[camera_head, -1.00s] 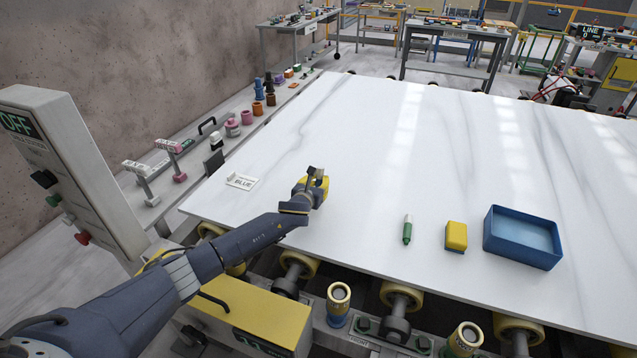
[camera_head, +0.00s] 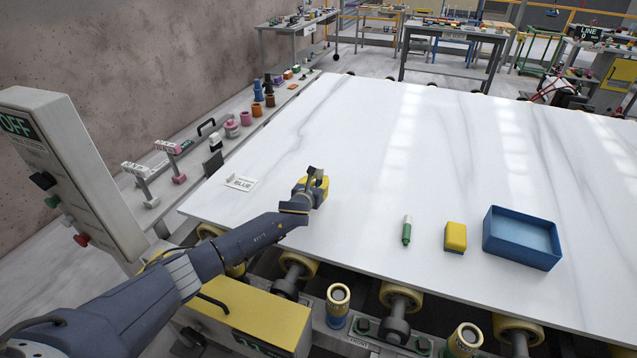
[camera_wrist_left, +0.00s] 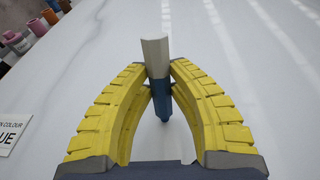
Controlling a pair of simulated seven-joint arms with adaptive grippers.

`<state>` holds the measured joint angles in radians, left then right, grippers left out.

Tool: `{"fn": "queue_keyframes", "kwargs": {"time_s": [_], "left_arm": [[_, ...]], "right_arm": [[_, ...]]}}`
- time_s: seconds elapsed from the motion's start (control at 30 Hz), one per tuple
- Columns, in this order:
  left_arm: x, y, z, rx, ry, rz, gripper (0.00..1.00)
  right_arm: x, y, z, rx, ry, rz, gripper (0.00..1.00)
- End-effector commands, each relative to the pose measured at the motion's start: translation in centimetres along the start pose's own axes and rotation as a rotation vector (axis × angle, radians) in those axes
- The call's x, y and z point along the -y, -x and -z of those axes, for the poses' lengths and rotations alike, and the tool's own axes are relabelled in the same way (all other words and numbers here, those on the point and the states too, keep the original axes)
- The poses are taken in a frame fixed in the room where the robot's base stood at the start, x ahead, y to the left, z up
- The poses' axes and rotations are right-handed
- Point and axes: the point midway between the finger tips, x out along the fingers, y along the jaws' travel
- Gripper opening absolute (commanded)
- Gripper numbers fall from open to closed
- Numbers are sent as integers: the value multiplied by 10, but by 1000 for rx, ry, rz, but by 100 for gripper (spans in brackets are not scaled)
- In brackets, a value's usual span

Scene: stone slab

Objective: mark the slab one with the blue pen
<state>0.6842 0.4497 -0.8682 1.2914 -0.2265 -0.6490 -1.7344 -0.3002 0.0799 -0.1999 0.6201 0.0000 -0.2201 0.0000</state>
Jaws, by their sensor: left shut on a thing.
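The white marbled slab (camera_head: 370,150) lies flat on rollers. My left gripper (camera_head: 314,183) is over its near left part. In the left wrist view the yellow fingers of my left gripper (camera_wrist_left: 161,85) are shut on the blue pen (camera_wrist_left: 160,100). The pen has a pale grey upper end and a blue lower part, tip pointing down at the slab. I cannot tell whether the tip touches the slab. The pen is hidden in the head view. A small card reading BLUE (camera_head: 240,182) lies on the slab left of the gripper. My right gripper is not in view.
A green and white pen (camera_head: 407,231), a yellow block (camera_head: 455,237) and a blue tray (camera_head: 522,238) are at the slab's near right. A ledge with stamps and coloured pots (camera_head: 232,128) runs along the left edge. The slab's middle and far parts are clear.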

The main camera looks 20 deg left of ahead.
Motion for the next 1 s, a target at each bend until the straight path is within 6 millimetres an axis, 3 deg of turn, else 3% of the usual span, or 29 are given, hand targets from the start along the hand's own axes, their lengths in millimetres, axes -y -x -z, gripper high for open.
{"fn": "queue_keyframes", "kwargs": {"time_s": [1.0], "left_arm": [[0, -4, -9, 3, -1, 0, 0]], "right_arm": [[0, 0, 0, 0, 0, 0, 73]]}}
